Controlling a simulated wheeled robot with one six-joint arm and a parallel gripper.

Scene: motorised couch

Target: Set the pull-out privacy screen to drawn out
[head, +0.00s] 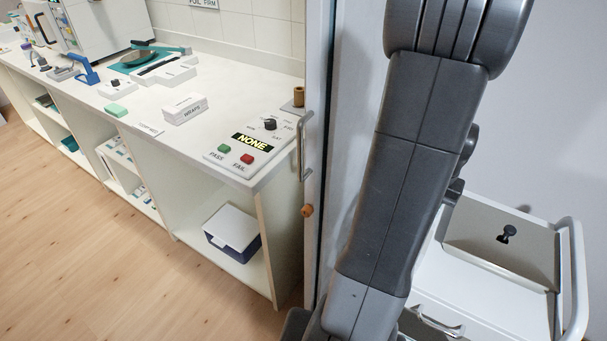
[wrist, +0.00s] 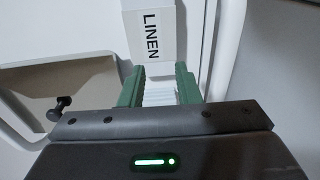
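A tall, narrow upright panel edge (head: 329,150), which may be the privacy screen, stands at the right end of the counter in the head view. A vertical metal bar handle (head: 304,145) is on its left side. I cannot tell how far the screen is drawn out. My gripper (wrist: 160,82) shows in the wrist view with its two green fingers apart. A pale ribbed thing shows between them, and I cannot tell if they touch it. In the head view my arm hides much of the area right of the panel, and my fingers are not visible.
A white counter (head: 150,110) with a button panel (head: 240,148) runs left. A white trolley (head: 480,290) stands right of my arm. A box marked LINEN (wrist: 150,30) lies beyond my fingers, with a black knob (wrist: 60,106) to their left. The wooden floor (head: 90,230) at left is clear.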

